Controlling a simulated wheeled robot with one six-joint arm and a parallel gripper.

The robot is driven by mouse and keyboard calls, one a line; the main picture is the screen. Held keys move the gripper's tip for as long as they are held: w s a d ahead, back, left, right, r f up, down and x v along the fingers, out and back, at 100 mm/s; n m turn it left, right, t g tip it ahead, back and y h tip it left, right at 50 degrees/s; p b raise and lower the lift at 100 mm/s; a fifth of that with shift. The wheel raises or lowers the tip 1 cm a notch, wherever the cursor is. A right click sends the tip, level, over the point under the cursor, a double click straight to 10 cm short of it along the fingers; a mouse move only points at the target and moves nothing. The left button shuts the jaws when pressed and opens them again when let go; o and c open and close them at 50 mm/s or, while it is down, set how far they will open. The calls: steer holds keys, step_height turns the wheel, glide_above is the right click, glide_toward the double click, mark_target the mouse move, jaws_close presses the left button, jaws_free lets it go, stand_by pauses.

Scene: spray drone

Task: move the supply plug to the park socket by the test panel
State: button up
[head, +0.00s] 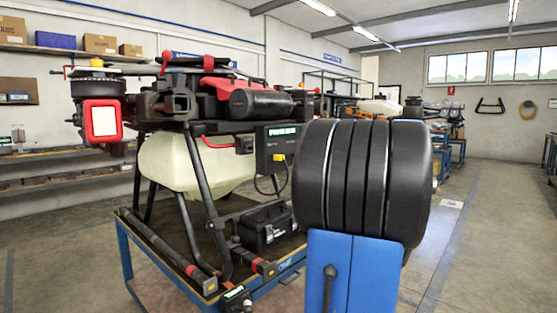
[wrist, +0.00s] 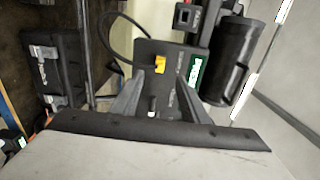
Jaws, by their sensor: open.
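The supply plug appears to be the yellow-bodied plug (head: 279,157) with a black cable. It sits on the lower part of the dark test panel (head: 268,140). In the wrist view the yellow plug (wrist: 160,64) is on the panel (wrist: 178,92), just beyond the fingertips. My gripper (wrist: 157,88) is open and empty, its two grey fingers pointing toward the panel and apart from the plug. In the head view my arm hides the gripper. I cannot tell which fitting is the park socket. A small dark fitting with red (head: 243,145) is left of the panel.
The drone (head: 215,95) with its pale tank (head: 190,165) stands on a blue-framed table (head: 127,255). A black case (head: 265,230) sits under it. The cable loops beside the panel.

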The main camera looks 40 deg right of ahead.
mark_target(283, 158)
steer(key=shift+w, duration=0.1)
steer(key=shift+w+a, duration=0.2)
steer(key=shift+w, duration=2)
steer(key=shift+w+a, duration=0.2)
steer(key=shift+w, duration=2)
steer(key=shift+c, duration=0.3)
jaws_close()
steer(key=shift+s+d, duration=0.15)
steer(key=shift+s, duration=1.3)
steer(key=shift+s+d, duration=0.1)
steer(key=shift+s, duration=1.3)
steer(key=shift+s, duration=0.15)
